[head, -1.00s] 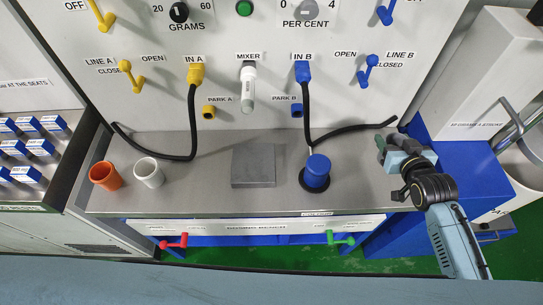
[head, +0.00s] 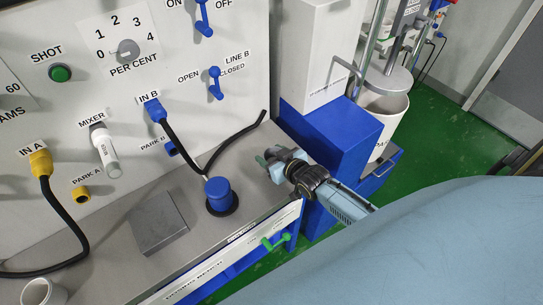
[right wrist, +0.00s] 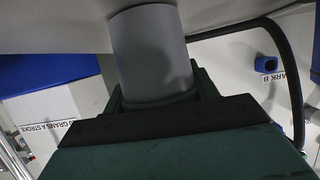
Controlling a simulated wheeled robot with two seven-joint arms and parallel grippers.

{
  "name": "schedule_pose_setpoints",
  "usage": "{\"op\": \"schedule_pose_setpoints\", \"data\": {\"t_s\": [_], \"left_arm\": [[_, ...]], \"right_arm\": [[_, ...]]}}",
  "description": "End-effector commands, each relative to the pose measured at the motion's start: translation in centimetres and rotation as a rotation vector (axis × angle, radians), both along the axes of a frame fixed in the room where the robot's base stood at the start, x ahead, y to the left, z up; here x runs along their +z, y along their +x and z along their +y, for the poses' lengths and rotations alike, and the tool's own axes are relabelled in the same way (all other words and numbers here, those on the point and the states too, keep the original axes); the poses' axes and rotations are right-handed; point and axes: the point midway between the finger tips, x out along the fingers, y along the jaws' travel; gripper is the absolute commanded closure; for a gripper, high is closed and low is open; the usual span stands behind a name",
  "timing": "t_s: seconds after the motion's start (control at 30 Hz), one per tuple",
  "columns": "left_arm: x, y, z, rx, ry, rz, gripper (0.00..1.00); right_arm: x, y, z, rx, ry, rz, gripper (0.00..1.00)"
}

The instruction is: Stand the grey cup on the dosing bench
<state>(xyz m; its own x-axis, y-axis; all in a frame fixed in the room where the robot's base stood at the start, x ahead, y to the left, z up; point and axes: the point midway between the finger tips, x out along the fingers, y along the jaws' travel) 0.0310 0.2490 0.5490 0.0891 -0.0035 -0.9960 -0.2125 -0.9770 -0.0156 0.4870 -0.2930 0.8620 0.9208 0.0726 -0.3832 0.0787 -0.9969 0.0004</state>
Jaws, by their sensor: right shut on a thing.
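The grey cup (right wrist: 150,55) is a plain grey cylinder between the fingers of my right gripper in the right wrist view. My right gripper (head: 272,160) is shut on it, over the right end of the dosing bench (head: 238,160). In the head view the cup is hard to make out among the fingers. In the wrist view one end of the cup lies against a pale grey surface at the top; I cannot tell whether they touch. My left gripper is not in view.
A blue capped cylinder (head: 219,194) on a black ring and a grey block (head: 158,222) stand on the bench. A white cup (head: 42,292) shows at the lower left. A black hose (head: 178,143) hangs from IN B. A blue box (head: 335,140) adjoins the bench's right end.

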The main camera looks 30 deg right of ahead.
Motion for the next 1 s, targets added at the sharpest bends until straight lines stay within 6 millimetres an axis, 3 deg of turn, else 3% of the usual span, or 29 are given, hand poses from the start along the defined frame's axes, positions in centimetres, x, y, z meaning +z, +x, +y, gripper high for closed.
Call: {"op": "schedule_pose_setpoints", "data": {"t_s": [0.33, 0.37, 0.53, 0.87, 1.0], "left_arm": [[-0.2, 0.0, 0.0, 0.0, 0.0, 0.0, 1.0], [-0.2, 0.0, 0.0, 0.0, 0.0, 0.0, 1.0], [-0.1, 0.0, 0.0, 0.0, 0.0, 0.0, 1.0], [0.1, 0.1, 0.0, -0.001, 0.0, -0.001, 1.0], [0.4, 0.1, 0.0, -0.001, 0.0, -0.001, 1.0]], "right_arm": [[-0.3, 0.0, 0.0, 0.0, 0.0, -0.001, 0.7], [-0.3, 0.0, 0.0, 0.0, 0.0, 0.0, 0.41], [-0.3, 0.0, 0.0, 0.0, 0.0, 0.0, 0.2], [0.1, 0.0, 0.0, 0.0, 0.0, -0.001, 0.2], [0.6, -1.5, -0.1, 0.0, 0.001, 0.002, 0.2]]}}
